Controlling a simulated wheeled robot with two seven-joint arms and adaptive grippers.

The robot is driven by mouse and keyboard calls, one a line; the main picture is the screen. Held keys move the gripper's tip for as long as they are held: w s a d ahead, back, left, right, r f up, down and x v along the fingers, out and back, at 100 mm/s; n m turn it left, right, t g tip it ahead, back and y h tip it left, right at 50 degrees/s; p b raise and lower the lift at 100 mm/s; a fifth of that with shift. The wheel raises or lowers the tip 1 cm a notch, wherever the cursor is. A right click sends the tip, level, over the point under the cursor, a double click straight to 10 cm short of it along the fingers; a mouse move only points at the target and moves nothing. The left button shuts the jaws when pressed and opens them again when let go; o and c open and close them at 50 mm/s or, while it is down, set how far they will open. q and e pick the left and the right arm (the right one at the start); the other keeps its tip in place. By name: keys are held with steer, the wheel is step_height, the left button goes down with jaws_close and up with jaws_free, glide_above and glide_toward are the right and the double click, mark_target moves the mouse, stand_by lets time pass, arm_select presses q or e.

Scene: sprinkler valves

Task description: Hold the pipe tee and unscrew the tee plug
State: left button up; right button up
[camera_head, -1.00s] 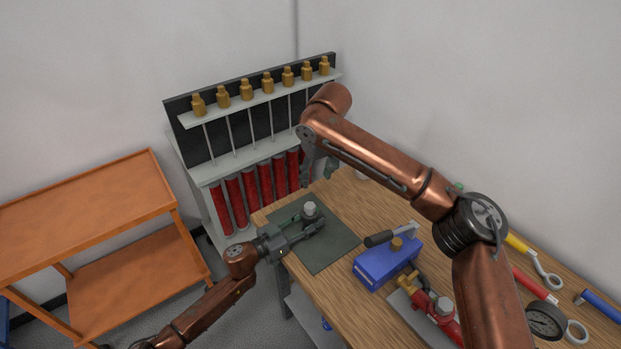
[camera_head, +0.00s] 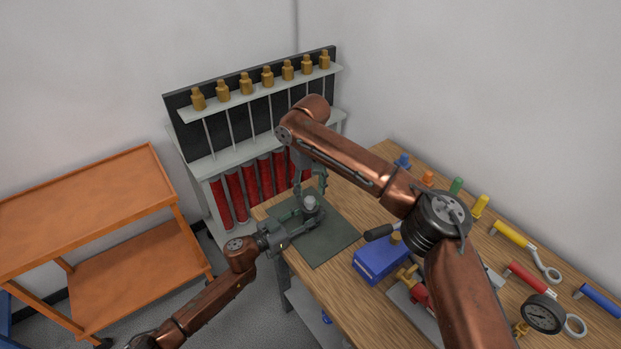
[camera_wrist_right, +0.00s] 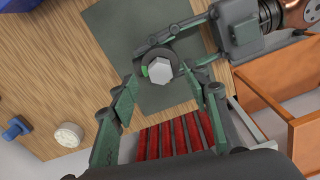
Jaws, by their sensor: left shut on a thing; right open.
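The pipe tee (camera_wrist_right: 172,54) stands on the dark mat (camera_head: 333,241), with the pale hexagonal tee plug (camera_head: 310,202) on top. The plug also shows from above in the right wrist view (camera_wrist_right: 160,71). My left gripper (camera_head: 304,217) is shut on the tee, reaching in from the left, low over the mat; its fingers hide much of the tee. My right gripper (camera_wrist_right: 163,84) is open and points down above the plug. Its two fingers lie on either side of the plug in the right wrist view, and I see no contact.
A blue box (camera_head: 380,258) with a black handle stands right of the mat. A pressure gauge (camera_head: 543,314), coloured tools and small coloured caps lie further right on the wooden table (camera_head: 350,199). A rack (camera_head: 250,117) with brass fittings stands behind; an orange cart (camera_head: 90,205) is at left.

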mark_target(310, 201)
steer(key=shift+f, duration=2.1)
jaws_close()
steer(key=c, duration=0.7)
jaws_free()
jaws_close()
